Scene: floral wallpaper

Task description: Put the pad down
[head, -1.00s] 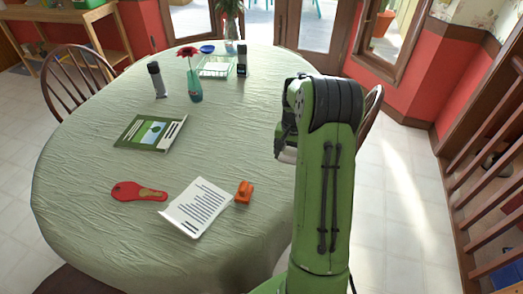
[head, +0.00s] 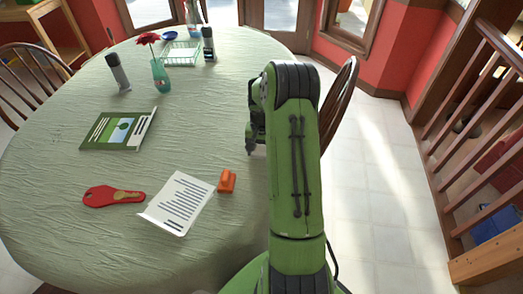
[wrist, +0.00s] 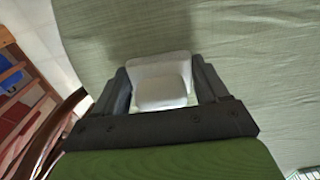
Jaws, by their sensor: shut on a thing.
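My gripper (wrist: 160,88) is shut on the pad (wrist: 162,70), a small pale, rounded block that sits between the two dark fingers in the wrist view. The pale green tablecloth (wrist: 250,60) shows beyond and below it, with a gap I cannot judge. In the head view my gripper (head: 252,145) is over the right side of the round table (head: 110,245), partly behind my arm. The pad is hidden there.
An orange block (head: 227,181), a printed sheet (head: 178,203), a red flat item (head: 113,196) and a green booklet (head: 118,130) lie on the table. A dark cylinder (head: 118,72), a flower vase (head: 160,75) and a wire tray (head: 180,54) stand farther back. A chair (head: 340,100) is at the right edge.

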